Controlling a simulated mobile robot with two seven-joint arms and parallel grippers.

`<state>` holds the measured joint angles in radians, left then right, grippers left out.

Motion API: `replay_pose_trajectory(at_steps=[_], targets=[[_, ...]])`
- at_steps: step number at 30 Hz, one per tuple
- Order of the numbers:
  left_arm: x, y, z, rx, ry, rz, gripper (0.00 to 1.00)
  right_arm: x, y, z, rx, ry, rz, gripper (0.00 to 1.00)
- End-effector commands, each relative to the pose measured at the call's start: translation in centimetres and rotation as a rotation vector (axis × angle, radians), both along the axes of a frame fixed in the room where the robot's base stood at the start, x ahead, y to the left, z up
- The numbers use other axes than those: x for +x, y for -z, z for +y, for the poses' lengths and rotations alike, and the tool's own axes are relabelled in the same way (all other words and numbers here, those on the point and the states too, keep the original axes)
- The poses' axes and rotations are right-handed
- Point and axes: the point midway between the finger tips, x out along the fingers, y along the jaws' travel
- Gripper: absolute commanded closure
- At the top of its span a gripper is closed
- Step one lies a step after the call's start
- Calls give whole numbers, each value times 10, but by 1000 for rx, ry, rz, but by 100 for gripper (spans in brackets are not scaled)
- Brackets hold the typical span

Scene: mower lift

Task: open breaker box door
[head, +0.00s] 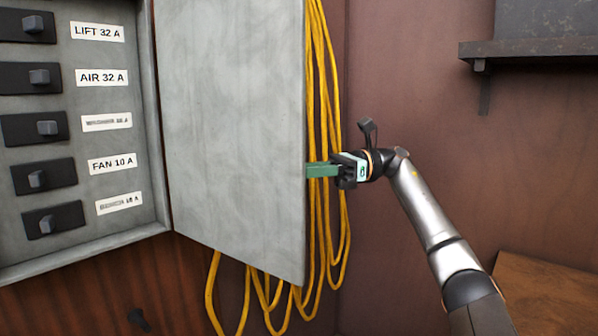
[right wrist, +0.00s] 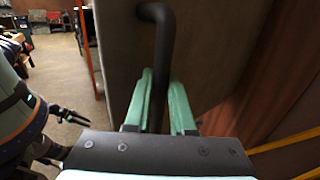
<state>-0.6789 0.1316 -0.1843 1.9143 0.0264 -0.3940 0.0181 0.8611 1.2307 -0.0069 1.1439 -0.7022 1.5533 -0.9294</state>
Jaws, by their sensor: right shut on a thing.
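The grey breaker box (head: 80,258) is at the left of the head view, its switches exposed. Its grey door (head: 235,120) stands swung open to the right. My right gripper (head: 320,170) is at the door's free edge, its green fingers partly hidden behind the door. In the right wrist view the dark bent door handle (right wrist: 161,45) runs down between the green fingers (right wrist: 164,95), and the gripper is shut on it. My left gripper is outside the head view. A dark pronged part (right wrist: 70,115) at the left of the wrist view may be it, too small to judge.
A yellow cable (head: 323,215) hangs in loops on the wall behind the door. A dark shelf (head: 530,48) juts out at the upper right. A brown wooden surface (head: 545,290) is at the lower right. Open floor (right wrist: 70,75) shows in the wrist view.

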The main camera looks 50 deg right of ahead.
Motion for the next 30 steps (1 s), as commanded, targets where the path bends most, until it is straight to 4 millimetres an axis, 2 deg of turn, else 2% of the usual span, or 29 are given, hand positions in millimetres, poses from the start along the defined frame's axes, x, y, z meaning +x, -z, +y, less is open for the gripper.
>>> replay_pose_trajectory(at_steps=[13, 14, 21, 30], targets=[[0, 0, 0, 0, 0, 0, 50, 1, 0, 0, 2, 3, 0, 100], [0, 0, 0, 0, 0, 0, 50, 1, 0, 0, 2, 3, 0, 76], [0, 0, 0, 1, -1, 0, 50, 1, 0, 0, 1, 1, -1, 49], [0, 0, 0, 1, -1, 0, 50, 0, 0, -1, 1, 1, -1, 48]])
